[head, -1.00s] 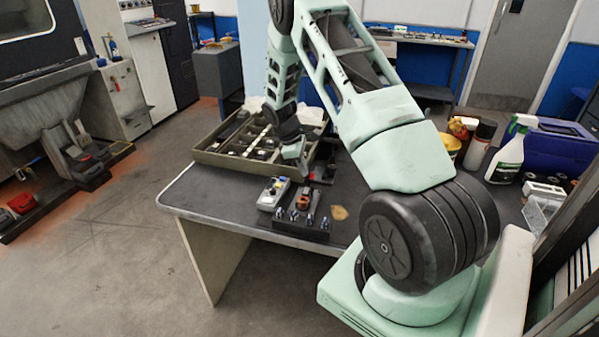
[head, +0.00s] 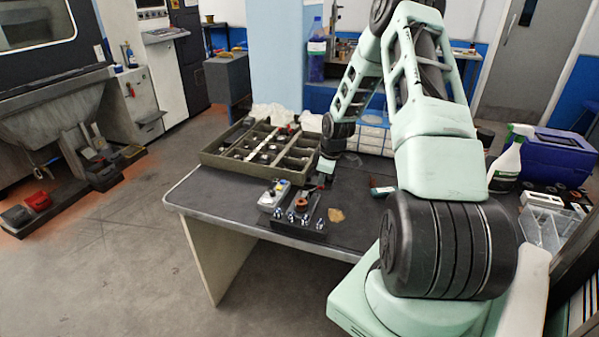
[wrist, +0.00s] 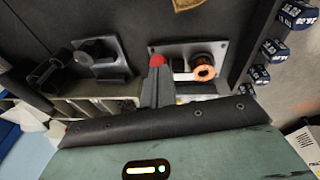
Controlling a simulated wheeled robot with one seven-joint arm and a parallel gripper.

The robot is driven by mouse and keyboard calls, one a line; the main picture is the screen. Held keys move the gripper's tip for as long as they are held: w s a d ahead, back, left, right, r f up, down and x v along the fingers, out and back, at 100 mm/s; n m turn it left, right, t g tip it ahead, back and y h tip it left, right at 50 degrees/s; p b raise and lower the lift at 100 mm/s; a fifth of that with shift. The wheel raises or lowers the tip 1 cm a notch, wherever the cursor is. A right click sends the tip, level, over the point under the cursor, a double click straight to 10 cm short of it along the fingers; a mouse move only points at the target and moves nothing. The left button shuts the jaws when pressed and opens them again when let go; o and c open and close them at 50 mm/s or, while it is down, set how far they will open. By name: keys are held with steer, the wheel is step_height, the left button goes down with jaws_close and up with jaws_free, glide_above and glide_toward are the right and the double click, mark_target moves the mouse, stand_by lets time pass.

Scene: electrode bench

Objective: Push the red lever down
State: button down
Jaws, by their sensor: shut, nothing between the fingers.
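The red lever shows in the wrist view as a red tip (wrist: 156,60) at the left end of a grey plate (wrist: 218,49). A copper coil (wrist: 203,68) sits on the plate to its right. My gripper (wrist: 157,72) is shut and empty, and its fingertips overlap the red tip in that view. I cannot tell whether they touch it. The fingers hide the lower part of the lever. In the head view my gripper (head: 325,170) is low over the far side of the bench, beyond the coil (head: 301,204).
A divided tray (head: 212,160) stands behind on the dark bench (head: 215,195). In the wrist view a black fixture (wrist: 100,60) stands left of the lever.

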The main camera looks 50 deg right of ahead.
steer(key=shift+s+d+f, duration=0.2)
steer(key=shift+s+f, duration=0.3)
steer(key=shift+s, duration=0.05)
steer(key=shift+s+d+f, duration=0.2)
steer(key=shift+s+f, duration=0.25)
steer(key=shift+s, duration=0.05)
